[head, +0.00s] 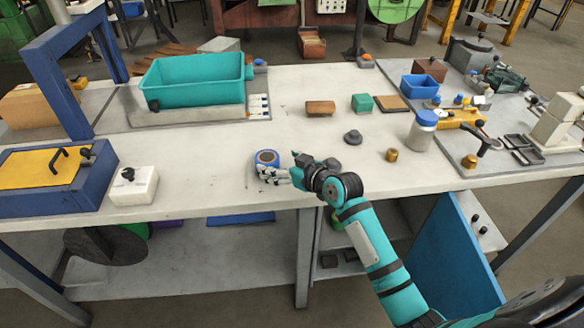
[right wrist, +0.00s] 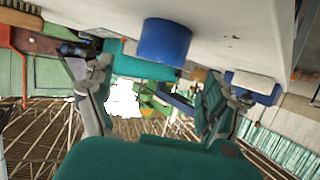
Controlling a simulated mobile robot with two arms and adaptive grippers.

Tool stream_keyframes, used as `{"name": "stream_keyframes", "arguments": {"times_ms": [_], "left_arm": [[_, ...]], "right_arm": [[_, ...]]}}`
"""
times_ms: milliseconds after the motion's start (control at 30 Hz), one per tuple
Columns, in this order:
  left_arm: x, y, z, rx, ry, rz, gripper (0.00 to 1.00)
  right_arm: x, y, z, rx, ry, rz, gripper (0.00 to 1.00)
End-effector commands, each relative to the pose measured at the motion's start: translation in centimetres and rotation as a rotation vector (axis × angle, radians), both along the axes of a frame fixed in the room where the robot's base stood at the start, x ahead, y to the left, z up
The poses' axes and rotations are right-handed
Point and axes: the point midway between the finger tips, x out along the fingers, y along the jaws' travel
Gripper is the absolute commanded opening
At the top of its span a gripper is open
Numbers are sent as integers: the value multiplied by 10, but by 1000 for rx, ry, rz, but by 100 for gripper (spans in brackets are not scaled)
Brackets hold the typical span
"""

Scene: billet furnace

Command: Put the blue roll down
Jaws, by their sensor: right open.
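The blue roll (head: 267,157) sits upright on the pale workbench (head: 230,180) near its front edge, left of centre. In the right wrist view the blue roll (right wrist: 165,40) appears against the bench top, which shows at the top of that tilted picture. My right gripper (head: 272,176) is at the roll's near side in the head view. In the right wrist view its fingers (right wrist: 157,95) are spread apart with nothing gripped between them. Whether a finger touches the roll I cannot tell. My left gripper is not in view.
A teal bin (head: 195,80) stands at the back left. A white block (head: 133,186) and a blue box with a yellow lid (head: 40,168) are left. A dark knob (head: 352,137), brass piece (head: 392,155) and blue-lidded jar (head: 422,130) stand right. Bench left of the roll is clear.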

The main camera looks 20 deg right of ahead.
Motion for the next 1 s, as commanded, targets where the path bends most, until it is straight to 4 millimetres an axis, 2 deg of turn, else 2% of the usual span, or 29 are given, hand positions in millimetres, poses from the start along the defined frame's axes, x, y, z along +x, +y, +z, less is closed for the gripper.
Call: {"name": "stream_keyframes", "arguments": {"times_ms": [100,300,867,967,1000], "left_arm": [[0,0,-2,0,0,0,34],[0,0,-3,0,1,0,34],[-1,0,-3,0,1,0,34],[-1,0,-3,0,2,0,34],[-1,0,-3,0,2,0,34]], "right_arm": [[-22,-7,7,-3,-1,1,88],[-43,-14,16,-1,0,-1,88],[-48,-15,18,0,1,0,88],[-55,-11,10,-7,27,6,88],[-63,-8,2,-15,54,9,88]]}}
